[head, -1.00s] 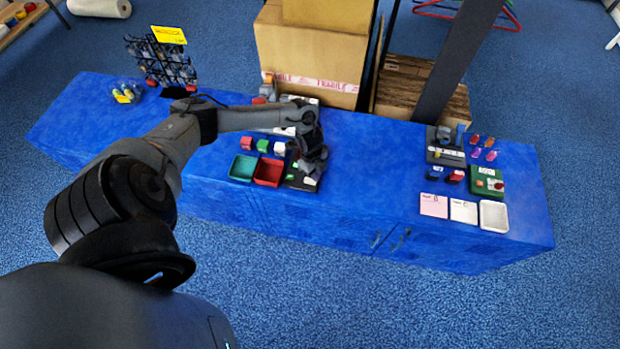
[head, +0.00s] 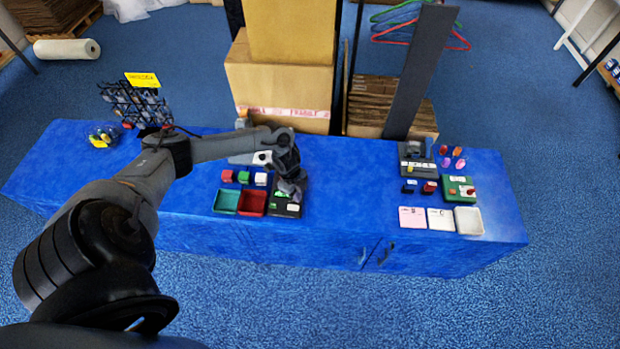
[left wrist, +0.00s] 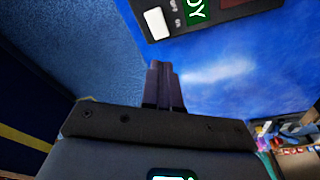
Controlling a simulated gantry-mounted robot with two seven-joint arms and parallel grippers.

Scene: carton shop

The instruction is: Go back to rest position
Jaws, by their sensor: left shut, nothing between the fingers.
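My left gripper (head: 292,192) is over the black device (head: 287,210) on the blue cabinet top, right of the red tray (head: 253,203). In the left wrist view its fingers (left wrist: 163,84) are together with nothing between them. The black device (left wrist: 215,14) shows there at the top edge, with a white button and a green label, apart from the fingers. My right gripper is in neither current view.
A green tray (head: 226,202) and several small blocks stand near the left gripper. On the right are a pink card (head: 412,217), a white card (head: 440,219) and a white tray (head: 469,220). Cartons (head: 280,90) stand behind the cabinet. The middle of the blue top (head: 347,190) is clear.

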